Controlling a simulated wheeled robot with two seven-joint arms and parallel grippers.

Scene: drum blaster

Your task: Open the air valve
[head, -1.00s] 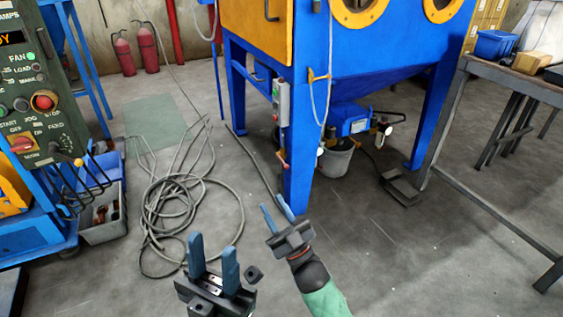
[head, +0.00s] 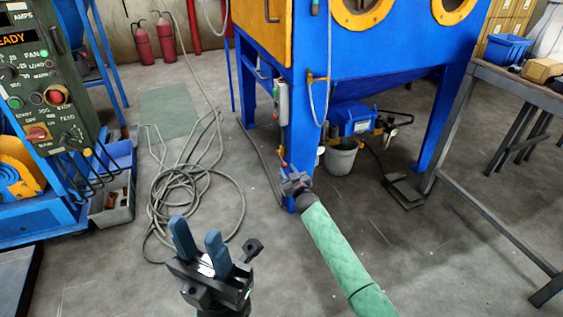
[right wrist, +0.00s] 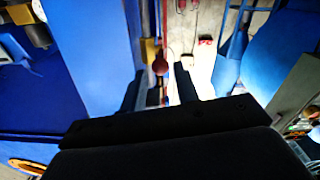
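The air valve, a small red and brass-coloured fitting (head: 281,156), is low on the front leg of the blue cabinet (head: 350,62). In the right wrist view, a red ball-shaped part (right wrist: 160,66) with brass-coloured parts (right wrist: 150,50) shows beyond and between my fingers. My right gripper (head: 292,179) is at the leg, just below the fitting in the head view; its fingers are hard to make out there. The right wrist view shows them apart (right wrist: 159,88), with nothing visibly clasped. Contact cannot be told. My left gripper (head: 197,228) is open and empty above the floor.
A coiled grey cable (head: 195,190) lies on the floor left of the leg. A green control panel (head: 45,95) stands at the left. A grey bucket (head: 341,158) is under the cabinet, and a metal table (head: 520,85) is at the right.

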